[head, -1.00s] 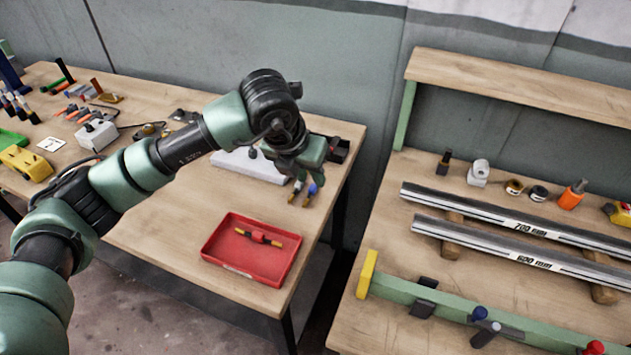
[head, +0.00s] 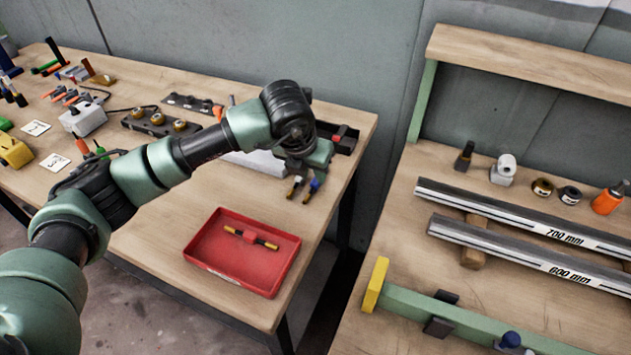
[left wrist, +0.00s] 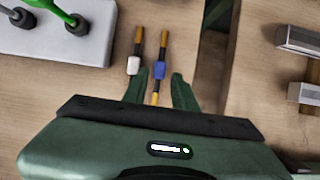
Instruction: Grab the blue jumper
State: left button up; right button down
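The blue jumper (head: 314,185) lies on the left workbench near its right edge, beside a white jumper (head: 294,187). In the left wrist view the blue jumper (left wrist: 159,71) points up the picture, with the white jumper (left wrist: 133,66) just left of it. My left gripper (left wrist: 160,84) is open and empty. Its two green fingertips show on either side of the blue jumper's near part, and the left tip is between the two jumpers. Whether the fingers are down at jumper height is hard to tell. In the head view the left gripper (head: 309,170) partly hides the jumpers' far ends. My right gripper is not in view.
A red tray (head: 204,262) holding a red jumper (head: 250,237) lies in front of the gripper. A pale block (head: 250,162) with plugs stands behind and left. A gap separates this bench from the right bench, which holds metal rails (head: 500,210).

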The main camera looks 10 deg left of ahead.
aim_at(314, 182)
pick_arm(q)
jog(key=x, duration=0.4)
jog(key=shift+p, duration=0.35)
grip_shut()
jog(key=shift+r, duration=0.15)
